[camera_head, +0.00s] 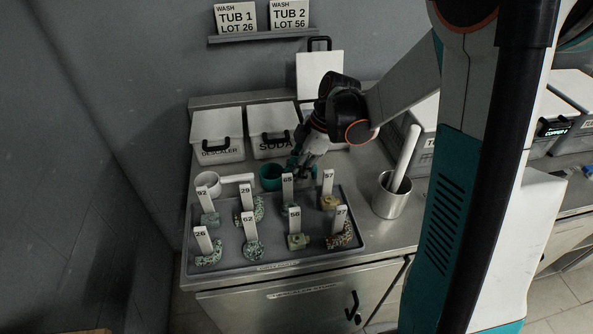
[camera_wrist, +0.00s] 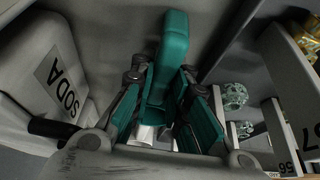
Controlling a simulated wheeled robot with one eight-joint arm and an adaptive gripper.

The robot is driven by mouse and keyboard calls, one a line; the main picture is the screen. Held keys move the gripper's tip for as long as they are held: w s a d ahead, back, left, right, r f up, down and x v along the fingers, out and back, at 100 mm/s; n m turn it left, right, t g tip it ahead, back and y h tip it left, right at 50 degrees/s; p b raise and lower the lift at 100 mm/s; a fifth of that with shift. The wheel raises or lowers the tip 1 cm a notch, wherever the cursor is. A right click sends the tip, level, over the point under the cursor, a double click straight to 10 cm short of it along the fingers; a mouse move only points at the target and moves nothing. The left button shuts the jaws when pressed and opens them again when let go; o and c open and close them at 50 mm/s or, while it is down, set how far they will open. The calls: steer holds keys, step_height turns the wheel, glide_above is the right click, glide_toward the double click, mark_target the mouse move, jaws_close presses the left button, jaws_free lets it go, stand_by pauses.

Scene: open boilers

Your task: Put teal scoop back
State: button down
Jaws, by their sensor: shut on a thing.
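The teal scoop's round cup (camera_head: 271,177) shows in the head view behind the tray, beside my gripper (camera_head: 303,166). In the wrist view a teal handle (camera_wrist: 170,60) runs between the two fingers of my gripper (camera_wrist: 163,115), which is shut on it. The fingers hide part of the handle, and the cup is not clearly seen there. I cannot tell whether the scoop touches the counter. A white scoop (camera_head: 207,183) lies to the left, its handle pointing right.
A grey tray (camera_head: 265,267) with several numbered tags and speckled samples lies in front. Descaler (camera_head: 217,131) and soda (camera_head: 273,124) bins stand behind. A metal pot (camera_head: 388,203) holding a white rod stands right.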

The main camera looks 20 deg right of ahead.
steer(key=shift+f, duration=0.15)
steer(key=c, duration=1.6)
jaws_free()
steer(key=shift+o, duration=0.2)
steer(key=p+v, duration=0.4)
steer(key=v, duration=0.8)
steer(key=shift+r, duration=0.25)
steer(key=shift+a, duration=0.1)
